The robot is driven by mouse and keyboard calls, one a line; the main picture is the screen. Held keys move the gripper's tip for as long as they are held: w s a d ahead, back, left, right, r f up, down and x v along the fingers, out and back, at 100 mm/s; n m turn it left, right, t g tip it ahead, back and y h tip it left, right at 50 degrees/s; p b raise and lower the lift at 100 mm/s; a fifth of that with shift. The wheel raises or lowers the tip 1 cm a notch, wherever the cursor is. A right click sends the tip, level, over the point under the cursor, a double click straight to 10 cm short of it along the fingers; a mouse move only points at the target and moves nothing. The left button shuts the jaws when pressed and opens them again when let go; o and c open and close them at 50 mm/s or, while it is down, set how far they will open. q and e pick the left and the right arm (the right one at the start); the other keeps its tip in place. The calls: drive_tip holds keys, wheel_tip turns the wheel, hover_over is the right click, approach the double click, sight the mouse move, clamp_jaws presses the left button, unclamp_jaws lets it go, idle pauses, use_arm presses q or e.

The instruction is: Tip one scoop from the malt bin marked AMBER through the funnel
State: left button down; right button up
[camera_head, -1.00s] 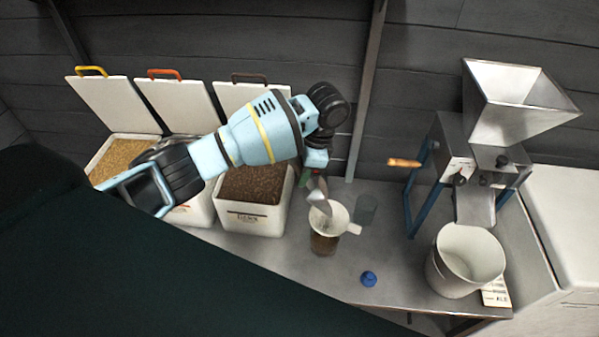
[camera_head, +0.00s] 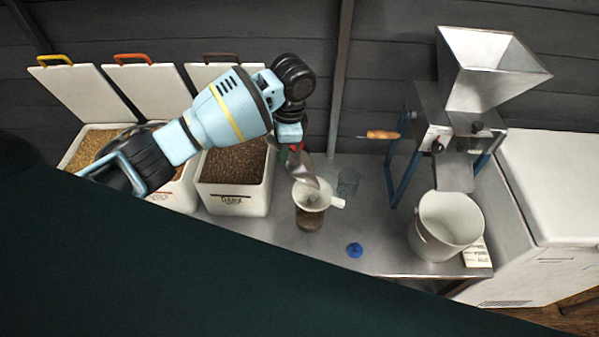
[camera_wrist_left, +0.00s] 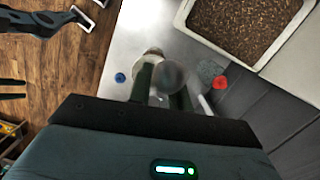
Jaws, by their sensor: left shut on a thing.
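My left gripper (camera_head: 291,150) is shut on a metal scoop (camera_head: 304,173), held tilted with its lip down at the mouth of the white funnel (camera_head: 311,197). The funnel sits on a clear jar (camera_head: 308,221) with brown grain in it. Three white malt bins stand to the left. The right one (camera_head: 233,203) reads DARK and holds dark grain. The middle bin (camera_head: 176,197), with an orange lid handle, is mostly hidden by my arm; its label is unreadable. The left bin (camera_head: 93,146) holds pale grain. In the wrist view the scoop (camera_wrist_left: 168,77) shows between my fingers.
A grain mill (camera_head: 455,130) with a wooden-handled crank and a white bucket (camera_head: 444,228) are at the right.

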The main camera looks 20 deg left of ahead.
sight(274, 141)
use_arm(q)
drive_tip(key=h, duration=0.1)
drive_tip(key=t+h, duration=0.1)
drive_tip(key=a+r+h, duration=0.1)
drive_tip(key=shift+s+t+h, duration=0.25)
drive_tip(key=shift+t+h, duration=0.05)
drive_tip(key=shift+t, duration=0.1)
drive_tip(key=t+h, duration=0.1)
drive_tip(key=r+h, duration=0.1)
drive_tip(key=h, duration=0.1)
drive_tip(key=t+h, duration=0.1)
drive_tip(key=shift+s+a+r+t, duration=0.2)
drive_tip(key=shift+a+t, duration=0.1)
drive_tip(key=shift+r+h, duration=0.25)
drive_tip(key=shift+h, duration=0.15)
